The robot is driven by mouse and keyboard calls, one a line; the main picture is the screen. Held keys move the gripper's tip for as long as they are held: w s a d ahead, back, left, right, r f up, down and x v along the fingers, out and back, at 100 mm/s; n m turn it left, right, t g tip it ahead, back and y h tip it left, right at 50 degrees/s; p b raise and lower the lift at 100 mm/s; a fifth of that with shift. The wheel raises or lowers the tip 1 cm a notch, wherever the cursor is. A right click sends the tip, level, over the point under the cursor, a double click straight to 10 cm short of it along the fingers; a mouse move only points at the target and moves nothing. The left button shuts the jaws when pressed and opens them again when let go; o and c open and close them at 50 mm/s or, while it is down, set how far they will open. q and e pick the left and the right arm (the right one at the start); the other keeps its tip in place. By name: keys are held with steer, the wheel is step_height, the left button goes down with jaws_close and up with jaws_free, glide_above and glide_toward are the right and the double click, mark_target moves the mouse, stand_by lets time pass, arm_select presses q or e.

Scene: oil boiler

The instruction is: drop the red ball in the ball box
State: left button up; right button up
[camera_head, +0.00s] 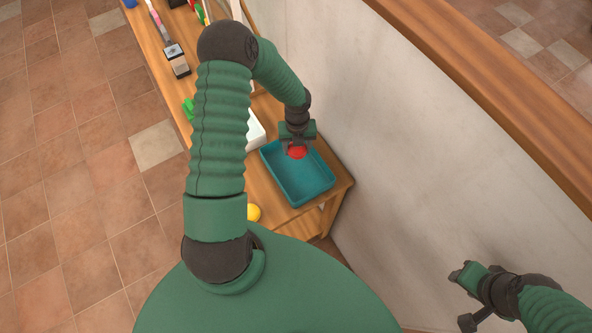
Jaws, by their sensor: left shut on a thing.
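The red ball (297,152) is between the fingers of my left gripper (297,146), which is shut on it. The gripper hides part of the ball. The ball box is an open teal box (305,192) on the near end of the wooden bench. In the picture the ball and the gripper lie over the far part of the box; I cannot tell how high above its floor they are. My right gripper (464,296) is at the lower right, away from the box, and I cannot tell whether it is open or shut.
The wooden bench (262,184) runs along the pale wall (400,140). A white item (256,132), a yellow round thing (254,213), a green thing (188,108) and a dark tool (176,58) are on or near it. Tiled floor (80,180) lies open to the left.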

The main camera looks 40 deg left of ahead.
arm_select(q)
steer(key=shift+d+r, duration=0.1)
steer(key=shift+d, duration=0.05)
steer(key=o, duration=1.3)
steer(key=shift+d+r, duration=0.1)
steer(key=shift+d, duration=0.1)
steer(key=shift+o, duration=1.4)
steer(key=shift+d+r, duration=0.1)
steer(key=shift+d, duration=0.05)
steer(key=shift+o, duration=0.3)
steer(key=shift+s+d+r, duration=0.1)
steer(key=shift+s+d, duration=0.05)
steer(key=shift+d, duration=0.05)
steer(key=shift+a, duration=0.15)
steer(key=shift+a+r, duration=0.15)
steer(key=r, duration=0.6)
steer(key=shift+w+a+b, duration=0.2)
steer(key=shift+b, duration=0.2)
step_height(320, 180, up, 10)
steer(key=shift+d, duration=0.3)
arm_select(e)
steer(key=shift+s+d+f, duration=0.1)
steer(key=shift+d+f, duration=0.2)
steer(key=shift+f, duration=0.2)
arm_select(q)
steer(key=shift+s+r, duration=0.1)
steer(key=shift+s, duration=0.05)
